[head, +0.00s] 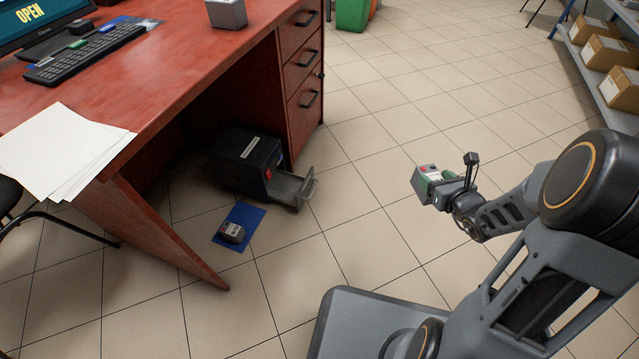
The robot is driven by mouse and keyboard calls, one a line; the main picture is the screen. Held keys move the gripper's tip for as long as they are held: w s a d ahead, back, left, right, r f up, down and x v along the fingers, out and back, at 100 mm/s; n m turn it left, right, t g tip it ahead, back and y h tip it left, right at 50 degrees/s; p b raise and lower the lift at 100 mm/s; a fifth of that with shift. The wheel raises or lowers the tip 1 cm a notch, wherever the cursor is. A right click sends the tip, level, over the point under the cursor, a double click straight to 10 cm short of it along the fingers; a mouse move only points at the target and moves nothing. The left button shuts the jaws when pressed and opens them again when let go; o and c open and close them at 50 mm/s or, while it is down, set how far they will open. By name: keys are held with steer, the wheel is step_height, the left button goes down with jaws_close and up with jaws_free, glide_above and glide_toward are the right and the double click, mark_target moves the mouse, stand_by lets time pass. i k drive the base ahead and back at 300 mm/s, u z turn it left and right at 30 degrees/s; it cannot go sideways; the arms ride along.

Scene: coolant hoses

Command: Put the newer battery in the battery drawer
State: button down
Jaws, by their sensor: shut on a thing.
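My gripper (448,184) is shut on a green and grey battery (428,182) with a small red mark, held in the air at the right of the head view. The black battery unit (240,166) stands on the floor under the red desk. Its grey drawer (298,190) is pulled out toward the right, and it looks empty. My gripper is to the right of the drawer, apart from it. A second, dark grey battery (232,232) with a pale label lies on a blue mat (238,215) in front of the unit. Label text is too small to read.
The red desk (200,60) overhangs the unit, with a slanted leg panel (150,225) to the left and a drawer cabinet (300,85) behind. Tiled floor (370,240) between the drawer and my gripper is clear. Shelves with boxes (605,52) stand at far right.

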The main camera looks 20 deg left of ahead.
mark_target(290, 189)
steer(key=z, duration=0.2)
steer(key=i, duration=1.05)
steer(key=u, duration=3.15)
